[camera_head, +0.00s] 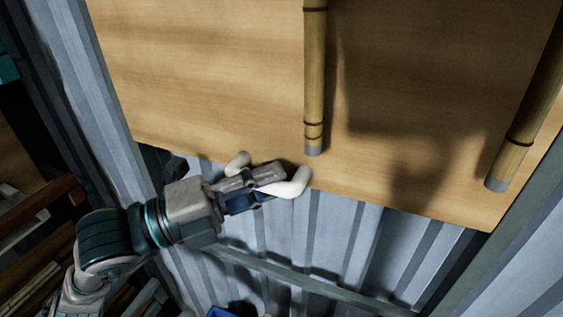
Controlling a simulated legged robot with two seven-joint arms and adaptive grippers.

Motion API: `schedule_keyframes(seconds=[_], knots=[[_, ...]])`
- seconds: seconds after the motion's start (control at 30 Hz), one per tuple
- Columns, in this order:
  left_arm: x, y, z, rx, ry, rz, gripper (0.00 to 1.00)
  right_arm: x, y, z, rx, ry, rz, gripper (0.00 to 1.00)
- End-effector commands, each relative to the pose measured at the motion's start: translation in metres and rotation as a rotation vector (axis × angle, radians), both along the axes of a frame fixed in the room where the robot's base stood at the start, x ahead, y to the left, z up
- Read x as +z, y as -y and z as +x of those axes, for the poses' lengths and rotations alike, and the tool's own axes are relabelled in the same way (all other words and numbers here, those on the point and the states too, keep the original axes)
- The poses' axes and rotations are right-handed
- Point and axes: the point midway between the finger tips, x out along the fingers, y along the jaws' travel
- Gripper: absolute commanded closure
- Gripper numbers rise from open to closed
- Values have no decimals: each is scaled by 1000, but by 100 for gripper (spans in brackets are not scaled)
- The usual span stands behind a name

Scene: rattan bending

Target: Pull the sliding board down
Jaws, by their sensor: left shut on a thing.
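The sliding board (220,70) is a large light-brown wooden panel filling the upper part of the head view. Its lower edge slants down to the right. A white curved handle (291,186) sits at that lower edge, with its other end showing to the left. My left gripper (262,181) comes in from the lower left and is shut on the handle's middle, which the fingers mostly hide. My right gripper is not in view.
Two bamboo poles hang in front of the board, one near the middle (314,80) and one at the right (525,125). Grey corrugated metal (330,235) shows below the board, crossed by a rail (300,278). Wooden pieces (35,215) lie at the left.

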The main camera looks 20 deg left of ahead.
Motion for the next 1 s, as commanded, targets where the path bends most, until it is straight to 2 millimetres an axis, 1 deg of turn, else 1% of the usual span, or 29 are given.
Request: schedule_keyframes(seconds=[0.03, 0.2, 0.43, 0.47, 0.5, 0.53, 0.57, 0.83, 0.9, 1.0], knots=[[-3, -5, 3, 14, -2, -2, 100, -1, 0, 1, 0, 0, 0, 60], [-3, -5, 2, 15, 1, -2, 100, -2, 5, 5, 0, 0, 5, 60], [-3, -6, 2, 15, 2, -2, 100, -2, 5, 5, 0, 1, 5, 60], [-2, -6, 2, 15, 2, -2, 74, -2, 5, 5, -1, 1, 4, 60], [-2, -5, 2, 15, 2, -2, 64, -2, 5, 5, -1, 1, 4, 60], [-3, -5, 2, 14, 2, -2, 56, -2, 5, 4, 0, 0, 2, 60], [-3, -4, 2, 12, 1, -2, 52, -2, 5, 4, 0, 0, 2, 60], [-3, 6, 1, 5, 0, 5, 52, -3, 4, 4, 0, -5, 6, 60], [-3, 8, 0, 3, 0, 7, 52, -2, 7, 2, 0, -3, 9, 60], [-3, 9, 0, 3, 0, 8, 52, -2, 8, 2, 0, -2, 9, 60]])
